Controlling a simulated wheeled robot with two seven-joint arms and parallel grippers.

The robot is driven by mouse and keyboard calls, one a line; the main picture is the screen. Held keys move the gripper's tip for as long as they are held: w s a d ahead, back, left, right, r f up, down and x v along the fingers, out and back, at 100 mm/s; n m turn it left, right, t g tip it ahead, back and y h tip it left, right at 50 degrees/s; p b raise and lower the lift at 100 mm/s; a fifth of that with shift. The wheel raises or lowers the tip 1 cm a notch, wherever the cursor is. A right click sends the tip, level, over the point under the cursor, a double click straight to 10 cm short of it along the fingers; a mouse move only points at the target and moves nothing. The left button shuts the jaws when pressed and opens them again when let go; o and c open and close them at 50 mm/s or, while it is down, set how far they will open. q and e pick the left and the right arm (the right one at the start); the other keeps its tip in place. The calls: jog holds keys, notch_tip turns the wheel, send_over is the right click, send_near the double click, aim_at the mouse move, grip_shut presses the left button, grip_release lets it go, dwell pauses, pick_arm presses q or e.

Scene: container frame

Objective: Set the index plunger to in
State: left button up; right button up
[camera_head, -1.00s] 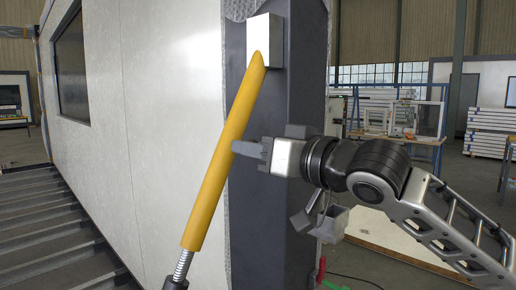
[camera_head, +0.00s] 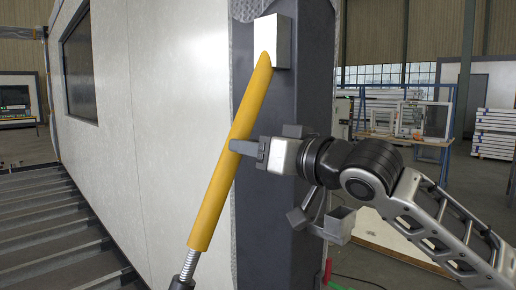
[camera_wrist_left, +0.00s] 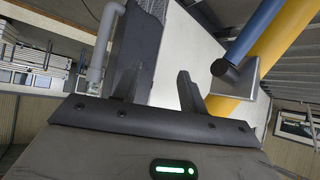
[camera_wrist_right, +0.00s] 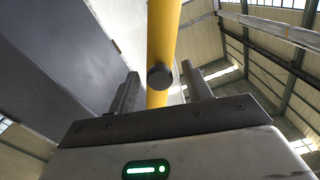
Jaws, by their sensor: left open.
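A yellow tube (camera_head: 225,170) slants across the head view in front of the dark column. In the right wrist view the tube (camera_wrist_right: 162,30) runs upward, and a dark round knob, apparently the index plunger (camera_wrist_right: 160,76), shows end-on against it. My right gripper (camera_wrist_right: 162,88) is open, with its fingers apart on either side of the knob; I see no contact. In the head view my right gripper (camera_head: 262,140) reaches the tube from the right and hides the knob. My left gripper (camera_wrist_left: 158,80) is open and empty in its wrist view. How far in the plunger is cannot be told.
The dark column (camera_head: 280,190) stands close behind the tube and carries a light block (camera_head: 270,42) and a grey bracket (camera_head: 338,225). A white wall panel (camera_head: 165,110) fills the left. In the left wrist view a dark cylinder (camera_wrist_left: 225,72) sits near blue and yellow bars.

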jog(key=shift+d, duration=0.1)
pick_arm(q)
jog(key=f+b, duration=0.1)
jog(key=b, duration=0.3)
jog(key=shift+w+d+f, duration=0.15)
jog(key=shift+d+f, duration=0.2)
jog(key=shift+f, duration=0.05)
pick_arm(e)
jog(key=v, duration=1.5)
jog(key=shift+s+d, duration=0.25)
jog(key=shift+s, duration=0.1)
